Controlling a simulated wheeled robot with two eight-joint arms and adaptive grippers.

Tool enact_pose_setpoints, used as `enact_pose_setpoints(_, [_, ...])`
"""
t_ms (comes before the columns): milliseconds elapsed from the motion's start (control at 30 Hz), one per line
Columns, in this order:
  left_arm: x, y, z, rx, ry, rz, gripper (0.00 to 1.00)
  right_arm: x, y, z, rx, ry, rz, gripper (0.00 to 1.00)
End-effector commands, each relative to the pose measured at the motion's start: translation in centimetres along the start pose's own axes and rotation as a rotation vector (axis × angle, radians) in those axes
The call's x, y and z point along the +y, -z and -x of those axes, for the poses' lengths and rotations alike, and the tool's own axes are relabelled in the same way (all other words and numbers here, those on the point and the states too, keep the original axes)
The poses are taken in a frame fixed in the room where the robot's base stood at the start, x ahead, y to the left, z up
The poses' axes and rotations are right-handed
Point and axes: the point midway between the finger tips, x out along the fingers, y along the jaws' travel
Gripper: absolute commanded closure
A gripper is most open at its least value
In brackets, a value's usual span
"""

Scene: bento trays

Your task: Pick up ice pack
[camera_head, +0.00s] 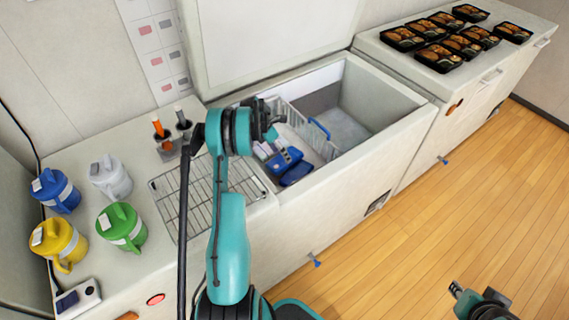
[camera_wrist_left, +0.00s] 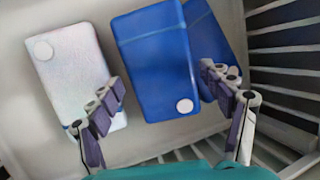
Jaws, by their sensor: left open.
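Blue ice packs and a whitish one lie in the left part of the open chest freezer (camera_head: 395,115). In the left wrist view a blue ice pack (camera_wrist_left: 158,60) with a white round cap is central, overlapping another blue pack (camera_wrist_left: 213,40) at its right. A white ice pack (camera_wrist_left: 68,65) lies to the left. In the head view a blue pack (camera_head: 283,160) shows below my left gripper (camera_head: 273,122). That gripper is open and empty, its fingers spread to either side of the central blue pack's lower part. My right gripper (camera_head: 470,298) is at the lower right, over the floor; its jaws are unclear.
A white slatted basket wall (camera_head: 318,140) with a blue handle (camera_head: 319,128) stands right of the packs. A wire rack (camera_head: 180,205) and coloured jugs (camera_head: 122,227) stand on the counter to the left. Several bento trays (camera_head: 438,57) sit on the far-right top.

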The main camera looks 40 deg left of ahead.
Motion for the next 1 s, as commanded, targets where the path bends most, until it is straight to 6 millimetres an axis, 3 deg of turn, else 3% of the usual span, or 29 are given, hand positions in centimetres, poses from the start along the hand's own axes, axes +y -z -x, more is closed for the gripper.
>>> enact_pose_setpoints(33, [0.1, 0.1, -1.3, 0.0, 0.0, -0.002, 0.2, 0.0, -0.5, -0.6, 0.0, 0.0, 0.0, 0.74])
enact_pose_setpoints(100, [0.0, 0.0, -2.0, 0.0, 0.0, -0.001, 0.2, 0.0, -0.6, -0.9, 0.0, 0.0, 0.0, 0.74])
enact_pose_setpoints(333, [0.0, -0.1, -2.0, 0.0, 0.0, -0.001, 0.2, 0.0, -0.5, -0.7, 0.0, 0.0, 0.0, 0.74])
enact_pose_setpoints(367, [0.0, -0.1, -2.0, 0.0, 0.0, -0.001, 0.26, 0.0, -0.5, -0.7, 0.0, 0.0, 0.0, 0.74])
enact_pose_setpoints(500, [0.0, -0.1, -2.0, 0.0, 0.0, -0.001, 0.63, 0.0, -0.5, -0.7, 0.0, 0.0, 0.0, 0.74])
enact_pose_setpoints(600, [0.0, -0.1, -2.0, -0.001, 0.0, -0.002, 0.72, 0.0, -0.5, -0.8, 0.0, 0.0, 0.0, 0.74])
enact_pose_setpoints(833, [-0.2, -0.2, -1.5, -0.001, 0.0, -0.002, 0.73, 0.0, -0.4, -0.5, 0.0, 0.0, 0.0, 0.74])
enact_pose_setpoints(1000, [-1.1, -1.1, 1.4, -0.001, 0.0, -0.002, 0.73, 0.0, 0.5, 0.7, 0.0, 0.0, 0.0, 0.74])
